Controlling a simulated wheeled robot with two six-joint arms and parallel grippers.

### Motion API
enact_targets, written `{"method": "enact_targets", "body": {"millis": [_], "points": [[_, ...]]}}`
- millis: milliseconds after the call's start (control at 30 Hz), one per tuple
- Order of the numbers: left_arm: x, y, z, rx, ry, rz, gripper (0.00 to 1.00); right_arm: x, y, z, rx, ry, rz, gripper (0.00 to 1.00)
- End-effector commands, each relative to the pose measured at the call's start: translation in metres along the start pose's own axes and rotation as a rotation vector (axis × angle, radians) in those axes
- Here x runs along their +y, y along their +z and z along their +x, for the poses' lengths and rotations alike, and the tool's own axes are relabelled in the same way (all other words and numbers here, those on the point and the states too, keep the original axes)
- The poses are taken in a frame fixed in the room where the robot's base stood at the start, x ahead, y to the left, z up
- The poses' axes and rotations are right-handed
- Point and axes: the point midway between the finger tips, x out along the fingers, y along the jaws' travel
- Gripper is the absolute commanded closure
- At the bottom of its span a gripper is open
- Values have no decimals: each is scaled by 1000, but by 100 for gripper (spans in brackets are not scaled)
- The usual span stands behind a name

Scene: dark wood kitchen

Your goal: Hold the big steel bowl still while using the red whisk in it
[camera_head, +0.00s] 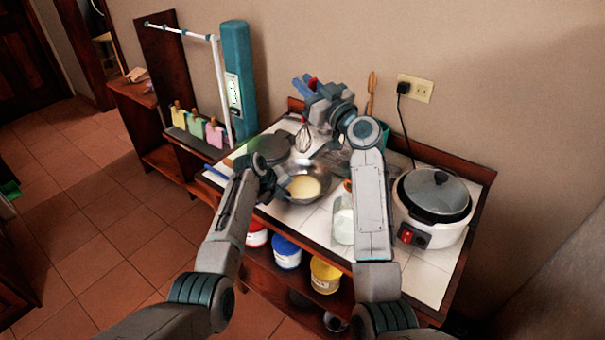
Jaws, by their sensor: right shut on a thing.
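The big steel bowl (321,169) stands on the white tiled worktop with pale yellow batter in it. My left gripper (281,190) is at the bowl's left rim. Its fingertips are small and dark here, so I cannot tell whether they grip the rim or only sit beside it. My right gripper (312,96) is shut on the red whisk (303,138), high at the back of the worktop. The whisk's wire end hangs down and shows above the bowl in the picture, apart from the batter. Most of its red handle is hidden by the gripper.
A white rice cooker (437,232) stands at the right, with a glass jar (343,226) left of it, close to my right arm. A dark round pan or plate (268,149) lies behind the bowl. Several tubs, including a blue one (286,253), sit on the shelf below.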

Motion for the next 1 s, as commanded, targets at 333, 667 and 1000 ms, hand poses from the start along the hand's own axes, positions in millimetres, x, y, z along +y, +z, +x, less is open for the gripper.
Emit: {"method": "enact_targets", "body": {"millis": [333,667,1000], "points": [[3,0,1,2,5,-2,72,0,0,0,0,0,0,100],[5,-1,2,4,8,-3,72,0,0,0,0,0,0,100],[2,0,-38,-2,1,0,72,0,0,0,0,0,0,100]]}}
